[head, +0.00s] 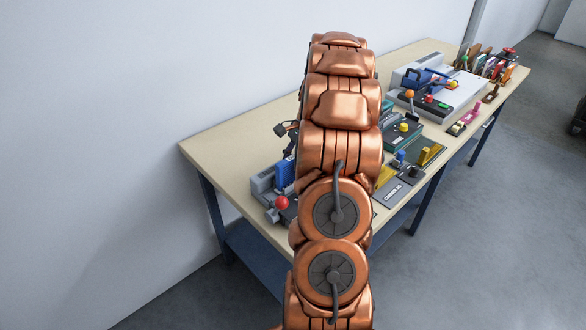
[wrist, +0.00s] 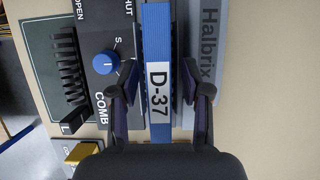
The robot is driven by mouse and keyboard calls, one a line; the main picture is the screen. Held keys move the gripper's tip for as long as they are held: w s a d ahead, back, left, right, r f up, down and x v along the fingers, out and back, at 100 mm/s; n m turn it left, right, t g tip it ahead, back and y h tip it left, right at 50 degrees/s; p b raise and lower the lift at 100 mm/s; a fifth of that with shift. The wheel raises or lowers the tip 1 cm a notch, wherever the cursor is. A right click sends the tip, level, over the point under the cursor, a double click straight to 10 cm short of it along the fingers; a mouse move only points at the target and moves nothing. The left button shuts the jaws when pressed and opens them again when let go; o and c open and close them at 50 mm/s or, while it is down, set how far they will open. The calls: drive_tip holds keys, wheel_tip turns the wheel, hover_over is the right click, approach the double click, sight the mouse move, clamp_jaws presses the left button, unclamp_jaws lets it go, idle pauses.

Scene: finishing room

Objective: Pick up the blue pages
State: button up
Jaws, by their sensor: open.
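The blue pages (wrist: 157,40) show in the wrist view as a narrow upright-running blue strip with a white label reading D-37. They sit between a dark panel marked COMB and a grey strip lettered Halbrix. My gripper (wrist: 160,78) is open, with one dark finger on each side of the labelled strip. I cannot tell whether the fingers touch it. The lower end of the strip is hidden behind my gripper. In the head view my copper arm hides most of the area where my gripper is.
The dark panel has a blue knob (wrist: 106,63) close to the left finger. A yellow block (wrist: 82,152) lies at lower left. In the head view, the long bench (head: 225,142) stands along the wall, its right half crowded with machines. A red ball knob (head: 281,203) stands left of my arm.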

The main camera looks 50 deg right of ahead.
drive_tip(key=shift+f, duration=0.25)
idle(0.4)
clamp_jaws()
idle(0.4)
